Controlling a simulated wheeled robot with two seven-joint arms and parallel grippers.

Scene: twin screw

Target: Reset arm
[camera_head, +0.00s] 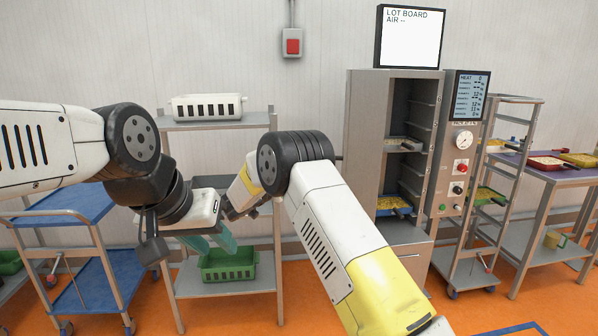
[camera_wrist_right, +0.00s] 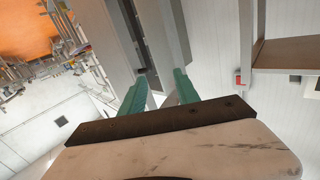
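My left gripper (camera_head: 213,246) hangs in front of the rear shelf rack in the head view. Its two teal fingers point down and stand apart, with nothing seen between them. My right arm reaches up from the bottom and bends at a black joint, its far part running down and left beside the left wrist. The right gripper is hidden in the head view. In the right wrist view my right gripper (camera_wrist_right: 160,84) has two teal fingers apart and nothing held. Grey metal surfaces show beyond them.
A green crate (camera_head: 228,265) sits low on the rack, and a white slotted bin (camera_head: 207,106) on top. A blue-shelved cart (camera_head: 85,205) is at left. An open grey cabinet (camera_head: 363,130) with trays stands right of centre, beside a control panel (camera_head: 462,140) and tall rack (camera_head: 497,200).

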